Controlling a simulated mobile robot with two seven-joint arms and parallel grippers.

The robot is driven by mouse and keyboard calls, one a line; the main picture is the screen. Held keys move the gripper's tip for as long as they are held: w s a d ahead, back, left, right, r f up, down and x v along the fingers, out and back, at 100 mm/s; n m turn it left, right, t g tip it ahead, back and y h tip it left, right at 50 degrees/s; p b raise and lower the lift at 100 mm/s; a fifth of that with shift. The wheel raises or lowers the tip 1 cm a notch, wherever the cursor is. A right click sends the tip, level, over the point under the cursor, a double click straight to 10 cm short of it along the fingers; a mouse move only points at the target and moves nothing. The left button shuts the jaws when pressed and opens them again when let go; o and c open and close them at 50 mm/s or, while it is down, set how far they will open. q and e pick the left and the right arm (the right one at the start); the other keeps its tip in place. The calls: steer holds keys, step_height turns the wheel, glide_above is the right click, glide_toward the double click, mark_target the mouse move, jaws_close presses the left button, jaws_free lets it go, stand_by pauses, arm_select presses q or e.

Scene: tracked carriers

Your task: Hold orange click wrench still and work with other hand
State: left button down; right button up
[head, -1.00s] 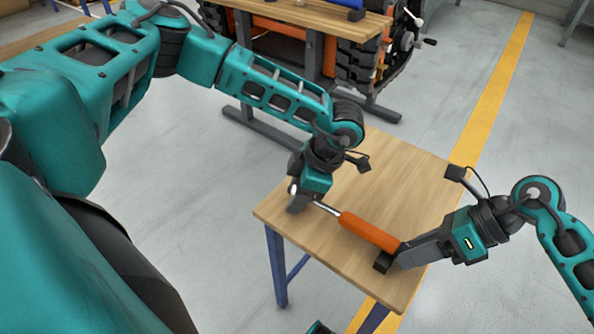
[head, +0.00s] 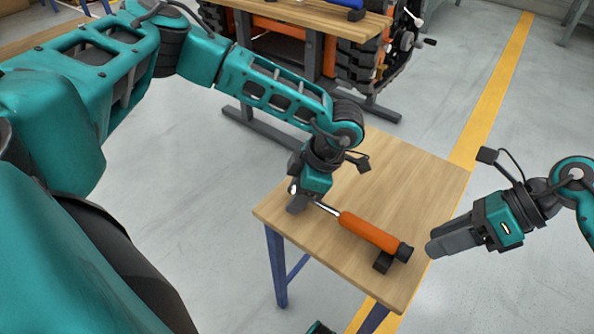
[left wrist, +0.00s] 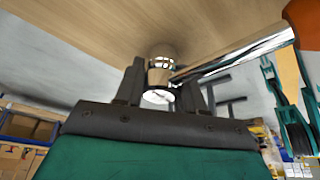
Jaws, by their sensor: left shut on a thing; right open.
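The orange click wrench (head: 370,231) lies across the wooden table, its orange grip toward the front right and its metal shaft toward my left gripper. A black block (head: 383,262) sits under its dark handle end. My left gripper (head: 296,201) is shut on the wrench's head end at the table's left side. In the left wrist view the metal head (left wrist: 161,72) is between the two fingers, with the shaft running off to the right. My right gripper (head: 432,248) is open and empty, to the right of the handle end and apart from it.
The wooden table (head: 405,180) has blue legs and is clear at its back and right. Behind it stands a workbench (head: 310,17) with an orange tracked carrier (head: 272,45) near it. A yellow floor line (head: 490,95) runs past the table's right side.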

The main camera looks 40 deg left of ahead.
steer(key=s+d+r+n+t, duration=0.1)
steer(key=s+r+n+t, duration=0.15)
steer(key=s+t, duration=0.5)
steer(key=shift+n+t, duration=0.35)
steer(key=shift+t, duration=0.4)
steer(key=shift+w+d+x, duration=0.1)
steer(key=shift+w+x, duration=0.1)
steer(key=shift+x, duration=1.15)
steer(key=shift+w+d+x, duration=0.15)
steer(key=shift+w+x, duration=0.1)
steer(key=shift+x, duration=1.1)
steer(key=shift+w+d+x, duration=0.1)
steer(key=shift+w+x, duration=0.1)
steer(key=shift+x, duration=1.1)
